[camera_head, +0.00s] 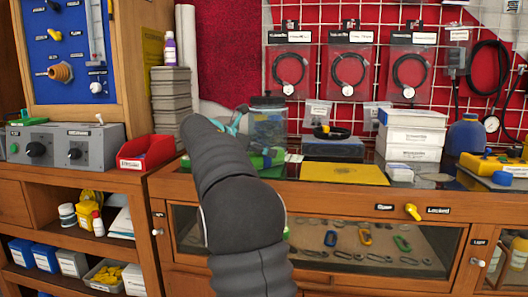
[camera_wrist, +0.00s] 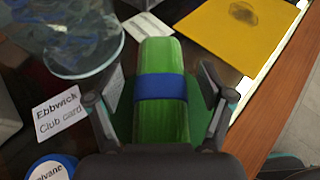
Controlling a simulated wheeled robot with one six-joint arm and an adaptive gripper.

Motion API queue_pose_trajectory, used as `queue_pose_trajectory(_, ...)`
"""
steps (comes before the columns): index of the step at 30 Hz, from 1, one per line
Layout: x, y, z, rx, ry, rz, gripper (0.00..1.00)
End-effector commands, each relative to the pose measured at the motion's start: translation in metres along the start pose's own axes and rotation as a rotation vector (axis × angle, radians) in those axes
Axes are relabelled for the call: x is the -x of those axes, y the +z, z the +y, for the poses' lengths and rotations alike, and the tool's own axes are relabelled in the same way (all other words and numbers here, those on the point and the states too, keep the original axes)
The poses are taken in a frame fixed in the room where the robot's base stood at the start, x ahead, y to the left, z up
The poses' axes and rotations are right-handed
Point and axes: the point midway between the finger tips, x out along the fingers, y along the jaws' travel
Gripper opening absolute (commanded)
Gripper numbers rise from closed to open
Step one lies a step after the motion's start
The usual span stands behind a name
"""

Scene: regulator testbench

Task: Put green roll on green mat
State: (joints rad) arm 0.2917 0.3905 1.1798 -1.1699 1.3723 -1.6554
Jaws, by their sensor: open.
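The green roll (camera_wrist: 160,65) has a blue band around its middle and lies lengthwise in the wrist view. A darker green mat (camera_wrist: 126,112) shows at both sides of the roll, under its near part. The roll's far end reaches past the mat. Whether the roll rests fully on the mat I cannot tell. My gripper (camera_wrist: 150,84) is open, with one finger on each side of the roll and visible gaps between. In the head view, my arm hides most of this area; a bit of green (camera_head: 274,157) shows just right of it.
A clear jar (camera_wrist: 70,35) and a white Ebbwick club card (camera_wrist: 60,113) are left of the roll. A yellow sheet (camera_wrist: 235,32) lies to the right, near the wooden counter edge (camera_wrist: 275,85). White boxes (camera_head: 412,135) stand farther right on the dark countertop.

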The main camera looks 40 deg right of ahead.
Motion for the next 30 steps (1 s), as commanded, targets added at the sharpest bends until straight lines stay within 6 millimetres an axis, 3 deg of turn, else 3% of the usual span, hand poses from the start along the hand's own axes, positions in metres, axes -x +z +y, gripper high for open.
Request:
queue_pose_trajectory(15, 0.095, 0.001, 0.001, 0.001, 0.004, 0.000, 0.81)
queue_pose_trajectory(21, 0.113, 0.000, 0.000, 0.001, 0.002, 0.000, 0.81)
queue_pose_trajectory(30, 0.116, 0.000, -0.001, -0.001, 0.001, 0.001, 0.81)
